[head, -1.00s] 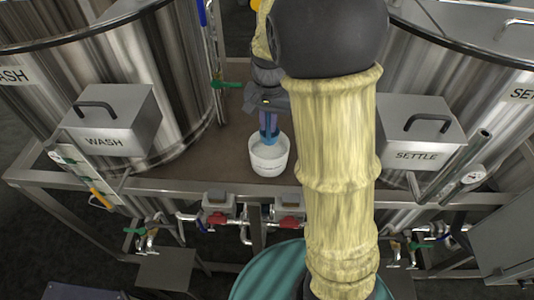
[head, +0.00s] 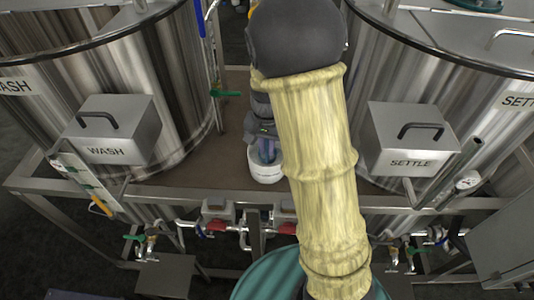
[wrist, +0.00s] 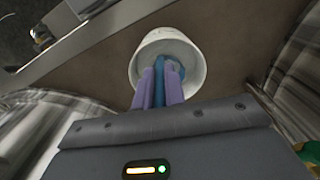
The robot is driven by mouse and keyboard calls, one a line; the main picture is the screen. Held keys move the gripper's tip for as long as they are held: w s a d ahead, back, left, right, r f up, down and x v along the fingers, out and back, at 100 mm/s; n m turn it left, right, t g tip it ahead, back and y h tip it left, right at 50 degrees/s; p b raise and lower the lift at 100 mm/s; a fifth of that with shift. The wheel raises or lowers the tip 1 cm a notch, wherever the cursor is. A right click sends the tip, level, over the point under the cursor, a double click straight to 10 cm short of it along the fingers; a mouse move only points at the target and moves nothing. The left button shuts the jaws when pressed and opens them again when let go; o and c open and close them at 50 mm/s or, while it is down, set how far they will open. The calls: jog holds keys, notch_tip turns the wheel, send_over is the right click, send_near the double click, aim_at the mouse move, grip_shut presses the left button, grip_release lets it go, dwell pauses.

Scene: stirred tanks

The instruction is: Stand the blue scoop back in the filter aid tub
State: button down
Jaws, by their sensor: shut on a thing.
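The white filter aid tub (head: 264,176) stands on the brown deck between the two tanks, partly hidden by my gripper and arm. In the wrist view the tub (wrist: 140,60) shows its round rim and pale inside. My gripper (wrist: 160,72) has purple fingers shut on the blue scoop (wrist: 170,80). The scoop points down into the tub's mouth. In the head view my gripper (head: 266,152) is over the tub, with a bit of blue between its fingers. Whether the scoop's lower end touches the tub's contents is hidden.
The WASH tank (head: 165,80) stands left and the SETTLE tank (head: 420,90) right, each with a grey labelled box in front. Pipes and red-handled valves (head: 215,226) run below the deck's front edge. A teal drum top (head: 265,275) is in front.

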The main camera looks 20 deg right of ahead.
aim_at(266, 155)
jog(key=shift+f+p, duration=0.35)
jog(key=shift+f, duration=1.5)
jog(key=shift+f, duration=0.15)
jog(key=c, duration=1.5)
grip_release()
jog(key=shift+w, duration=0.15)
jog(key=shift+o, duration=0.2)
jog(key=shift+a, duration=0.1)
